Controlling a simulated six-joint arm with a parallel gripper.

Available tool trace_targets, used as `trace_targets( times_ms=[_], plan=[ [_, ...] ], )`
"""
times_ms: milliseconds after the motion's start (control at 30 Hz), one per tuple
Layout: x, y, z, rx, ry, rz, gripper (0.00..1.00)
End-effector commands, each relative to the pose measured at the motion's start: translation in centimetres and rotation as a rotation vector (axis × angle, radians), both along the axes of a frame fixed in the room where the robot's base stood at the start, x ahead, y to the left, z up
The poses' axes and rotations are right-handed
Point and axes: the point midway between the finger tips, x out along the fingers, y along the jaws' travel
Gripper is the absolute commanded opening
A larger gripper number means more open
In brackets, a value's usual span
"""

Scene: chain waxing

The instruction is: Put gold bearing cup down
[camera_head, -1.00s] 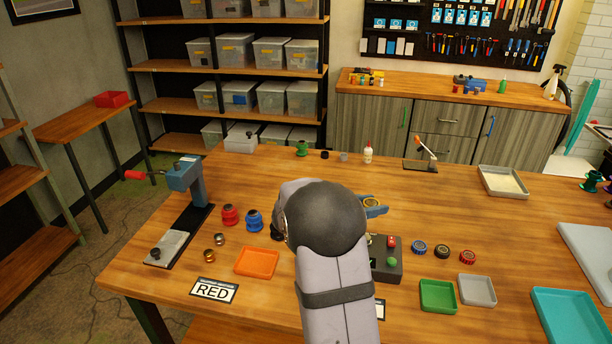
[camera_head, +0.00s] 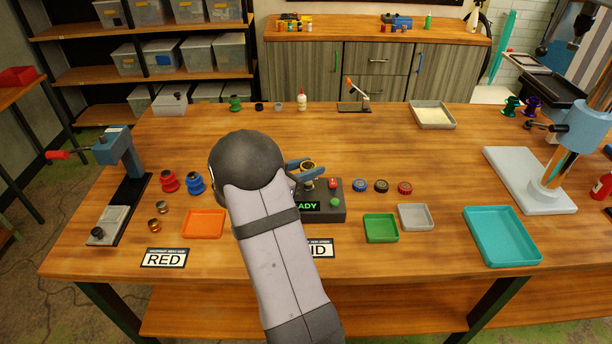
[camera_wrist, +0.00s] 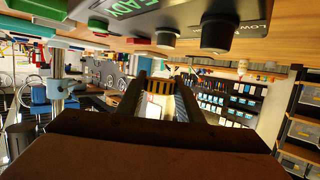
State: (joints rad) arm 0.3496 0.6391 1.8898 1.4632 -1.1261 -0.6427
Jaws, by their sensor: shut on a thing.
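The cup shows as a gold ring between the fingertips, at the back left of a dark control box (camera_head: 338,215). I cannot tell whether the cup touches the box. In the wrist view, which is upside down, the dark fingers hold the pale gold cup (camera_wrist: 157,104) between them, and the box (camera_wrist: 190,12) with its knobs fills the top. My forearm hides part of the table in the head view.
An orange tray (camera_head: 204,223) lies left of my arm; green (camera_head: 381,228), grey (camera_head: 416,217) and teal (camera_head: 502,236) trays lie right. Coloured rings (camera_head: 381,186) sit right of the box. Red (camera_head: 169,181) and blue (camera_head: 195,183) cups stand left.

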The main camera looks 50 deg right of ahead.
Motion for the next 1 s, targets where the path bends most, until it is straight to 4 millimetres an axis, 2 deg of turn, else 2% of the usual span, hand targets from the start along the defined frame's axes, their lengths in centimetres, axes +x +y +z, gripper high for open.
trace_targets(
  times_ms=[167,400,533,1000],
  plan=[
    [0.0,0.0,-0.2,-0.001,0.000,0.000,0.11],
    [0.0,0.0,-2.8,0.000,0.003,0.000,0.11],
    [0.0,0.0,-3.4,-0.001,0.001,0.000,0.11],
    [0.0,0.0,-4.2,-0.001,-0.001,0.001,0.11]
  ],
)
